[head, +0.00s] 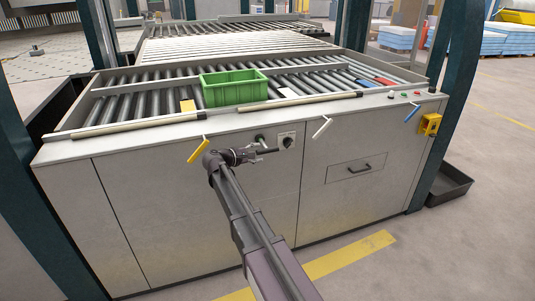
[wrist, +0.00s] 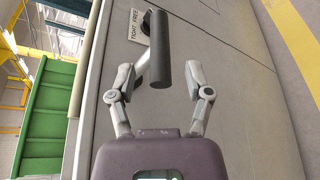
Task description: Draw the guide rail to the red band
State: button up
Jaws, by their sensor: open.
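A red band (head: 384,82) lies at the right end of the roller bed, beside a blue one. A long grey bar (head: 150,86) runs along the rollers behind the green crate; it looks like the guide rail, though I cannot be sure. On the front panel is a clamp lever with a dark cylindrical grip (wrist: 160,50), over a plate marked TIGHT FREE (wrist: 137,27). My gripper (wrist: 159,78) is open, with its fingers on either side of the grip's lower end and apart from it. In the head view, my gripper (head: 262,153) is at the front panel.
A green crate (head: 234,94) sits on the rollers. Yellow (head: 198,149), white (head: 321,128) and blue (head: 411,113) levers stick out of the front panel. Pale tubes (head: 300,99) lie along the front edge. A drawer handle (head: 360,169) is lower right.

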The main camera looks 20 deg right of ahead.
jog(key=shift+b+x, duration=0.45)
jog(key=shift+x, duration=2.2)
grip_shut()
